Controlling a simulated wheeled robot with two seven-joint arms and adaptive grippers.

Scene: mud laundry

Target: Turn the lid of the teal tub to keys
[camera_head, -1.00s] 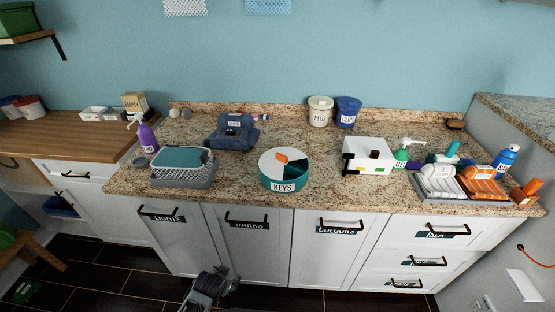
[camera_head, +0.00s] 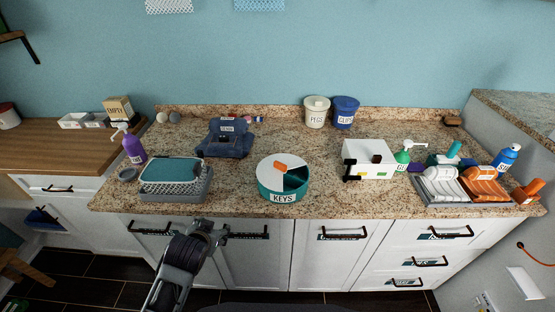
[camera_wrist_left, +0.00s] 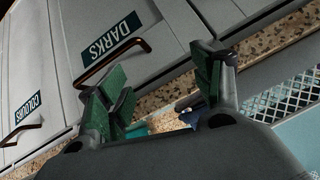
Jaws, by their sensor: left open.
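The teal tub (camera_head: 264,190) stands on the granite counter near its front edge, with a KEYS label on its front. Its white lid (camera_head: 272,175) has an orange knob (camera_head: 281,165) and a cut-out at the right that shows the teal inside. My left gripper (camera_head: 204,226) is in front of the cabinet doors, below the counter edge, left of the tub and apart from it. In the left wrist view its two green-padded fingers (camera_wrist_left: 160,88) are spread with nothing between them. A little teal shows behind the fingers there; I cannot tell of what. My right gripper is out of view.
Folded dark blue jeans (camera_head: 228,142) lie behind. A white box (camera_head: 369,160) stands to the right. Counter around the tub is clear. Cabinet handles (camera_head: 247,236) stick out near my gripper.

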